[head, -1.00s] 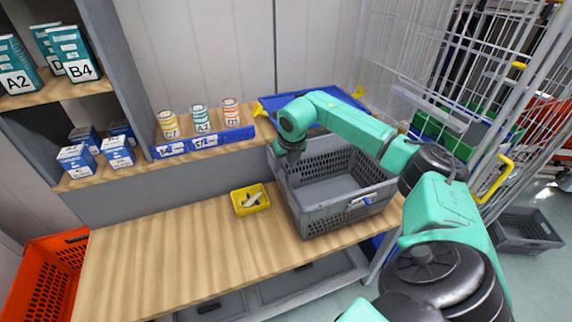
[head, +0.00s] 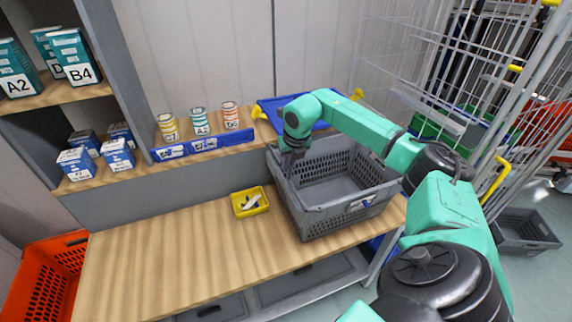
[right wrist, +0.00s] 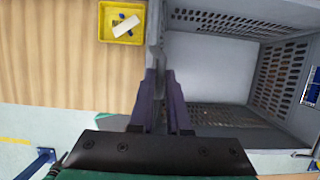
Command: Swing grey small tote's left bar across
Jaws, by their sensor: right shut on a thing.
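The grey small tote (head: 318,221) stands upright and empty on the wooden bench, with perforated walls and a blue-and-white label on its front. My right gripper (head: 288,165) reaches down to the tote's left side near its back corner. In the right wrist view, the right gripper's purple-grey fingers (right wrist: 160,98) are closed around the tote's left bar (right wrist: 155,50), which runs along the left rim. The fingers partly hide the bar, so I cannot tell its exact tilt. My left gripper is not in view.
A small yellow bin (head: 249,202) holding small items sits left of the tote. A blue tray (head: 275,108) lies behind it, and cans (head: 200,122) stand on a ledge. Bare bench (head: 165,255) lies to the left. A wire cage (head: 440,70) stands at right.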

